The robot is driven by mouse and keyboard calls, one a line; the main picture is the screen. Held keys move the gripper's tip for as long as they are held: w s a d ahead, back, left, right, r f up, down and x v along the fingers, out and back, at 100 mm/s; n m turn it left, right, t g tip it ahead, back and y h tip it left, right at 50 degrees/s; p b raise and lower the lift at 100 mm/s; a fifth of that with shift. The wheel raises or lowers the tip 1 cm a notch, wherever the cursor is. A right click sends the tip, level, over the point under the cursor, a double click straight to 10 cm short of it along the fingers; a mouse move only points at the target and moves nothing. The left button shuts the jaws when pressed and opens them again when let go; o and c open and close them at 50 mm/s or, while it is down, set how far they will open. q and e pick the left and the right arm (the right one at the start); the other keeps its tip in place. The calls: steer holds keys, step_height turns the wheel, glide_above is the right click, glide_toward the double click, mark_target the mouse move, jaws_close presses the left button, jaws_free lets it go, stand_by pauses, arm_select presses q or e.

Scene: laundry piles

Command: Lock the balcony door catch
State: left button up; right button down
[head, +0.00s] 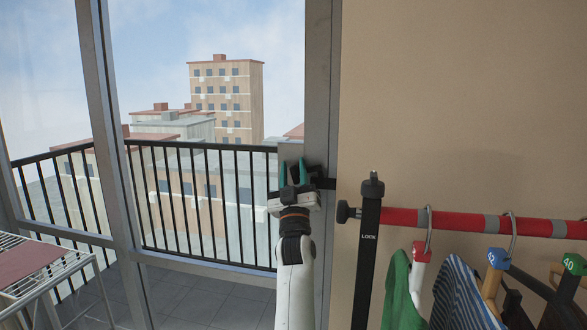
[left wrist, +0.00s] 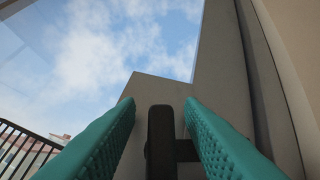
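The balcony door has a grey metal frame (head: 322,80) and clear glass. A black catch shows at the frame edge beside my left gripper in the head view (head: 326,183), partly hidden by the gripper. In the left wrist view the dark upright catch (left wrist: 160,142) stands between the teal fingers, with a short arm reaching right towards the frame. My left gripper (head: 292,164) is open around the catch; a gap shows on its left side. Contact with the right finger (left wrist: 222,145) is hard to tell. My right gripper is not in view.
A clothes rack with a black post (head: 368,250) and a red rail (head: 460,222) stands close right of my left arm, with hangers and garments on it. A drying rack (head: 45,262) is at the lower left. A black balcony railing (head: 205,200) lies beyond the glass.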

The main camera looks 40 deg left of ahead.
arm_select(q)
jaws_close()
steer(key=shift+m+t+h, duration=1)
steer(key=shift+m, duration=0.6)
steer(key=shift+w+d+m+t+h, duration=0.1)
steer(key=shift+m+t+h, duration=0.55)
steer(key=shift+m+h, duration=0.45)
steer(key=shift+d+m+t+h, duration=0.1)
steer(key=shift+m+t+h, duration=0.65)
steer(key=shift+m, duration=0.55)
jaws_free()
steer(key=shift+b, duration=0.3)
